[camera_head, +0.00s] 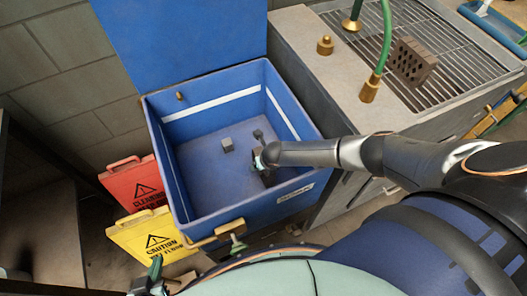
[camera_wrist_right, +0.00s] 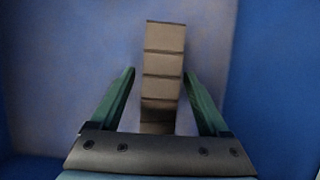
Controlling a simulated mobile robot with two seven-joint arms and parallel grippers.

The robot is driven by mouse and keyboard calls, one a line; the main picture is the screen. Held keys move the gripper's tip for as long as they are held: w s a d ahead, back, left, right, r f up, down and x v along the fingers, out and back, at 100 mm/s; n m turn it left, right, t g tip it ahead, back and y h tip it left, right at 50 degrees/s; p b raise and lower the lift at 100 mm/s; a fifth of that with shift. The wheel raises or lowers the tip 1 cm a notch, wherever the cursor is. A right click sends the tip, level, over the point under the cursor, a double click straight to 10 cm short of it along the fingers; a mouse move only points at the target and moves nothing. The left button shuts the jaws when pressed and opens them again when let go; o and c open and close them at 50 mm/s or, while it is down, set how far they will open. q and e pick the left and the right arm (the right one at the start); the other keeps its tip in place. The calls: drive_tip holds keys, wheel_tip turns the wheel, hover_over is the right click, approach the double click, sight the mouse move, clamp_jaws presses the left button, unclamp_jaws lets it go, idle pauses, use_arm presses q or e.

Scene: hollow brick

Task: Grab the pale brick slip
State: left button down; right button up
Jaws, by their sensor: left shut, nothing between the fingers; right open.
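A pale grey-brown slip (camera_wrist_right: 164,65), marked across by several dark lines, shows in the right wrist view. It appears to be the pale brick slip. My right gripper (camera_wrist_right: 159,74) is open, with one green finger on each side of it and gaps between. Its far end extends past the fingertips. In the head view my right gripper (camera_head: 260,162) is down inside the blue bin, and my arm partly hides what is there. My left gripper (camera_head: 156,272) is shut and empty at the lower left, outside the bin.
The blue bin (camera_head: 190,107) has high walls and a raised lid. A grey cube (camera_head: 227,145) and a smaller grey piece (camera_head: 258,135) lie on its floor. A holed brick (camera_head: 412,62) stands on the sink grate. Red (camera_head: 131,183) and yellow (camera_head: 150,236) signs stand left of the bin.

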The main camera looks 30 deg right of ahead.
drive_tip(key=shift+f, duration=0.25)
idle(0.3)
clamp_jaws()
idle(0.5)
